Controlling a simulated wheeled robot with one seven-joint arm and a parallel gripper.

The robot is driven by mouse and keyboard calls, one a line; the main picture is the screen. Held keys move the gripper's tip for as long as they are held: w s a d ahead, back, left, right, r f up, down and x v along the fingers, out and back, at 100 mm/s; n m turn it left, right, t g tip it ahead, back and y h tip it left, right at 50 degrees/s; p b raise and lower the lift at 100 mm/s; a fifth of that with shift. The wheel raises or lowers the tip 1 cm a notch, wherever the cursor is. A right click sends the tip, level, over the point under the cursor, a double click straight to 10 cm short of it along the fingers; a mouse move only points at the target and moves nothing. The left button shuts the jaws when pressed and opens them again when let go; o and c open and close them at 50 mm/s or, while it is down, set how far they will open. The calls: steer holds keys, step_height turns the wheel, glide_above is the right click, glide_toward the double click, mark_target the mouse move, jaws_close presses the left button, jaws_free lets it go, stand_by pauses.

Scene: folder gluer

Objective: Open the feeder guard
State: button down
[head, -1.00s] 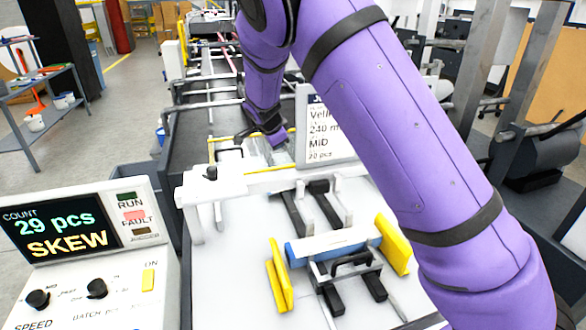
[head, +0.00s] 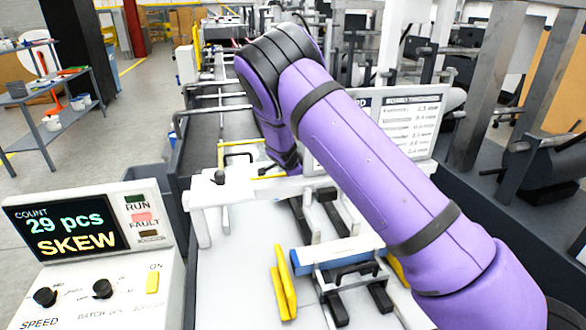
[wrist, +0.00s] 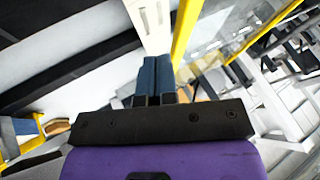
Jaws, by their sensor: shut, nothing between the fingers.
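What looks like the feeder guard is a clear panel with yellow edging (head: 238,143), behind the white crossbar of the feeder; my forearm hides much of it in the head view. In the wrist view a yellow bar (wrist: 184,32) and clear panel (wrist: 208,40) rise just right of my fingers. My gripper (wrist: 153,60) is shut and empty, its two dark blue fingers side by side, with the tips near a pale upright strip and the yellow bar. I cannot tell whether they touch. In the head view my fingertips are hidden behind my arm and the crossbar.
The white crossbar (head: 245,187) with a black knob spans the feeder. In front are yellow side plates (head: 283,285) and a blue bar (head: 335,254). A control panel (head: 85,230) reading "29 pcs SKEW" stands left. A sign board (head: 412,122) and grey posts stand right.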

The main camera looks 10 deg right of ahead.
steer(key=shift+x, duration=1.1)
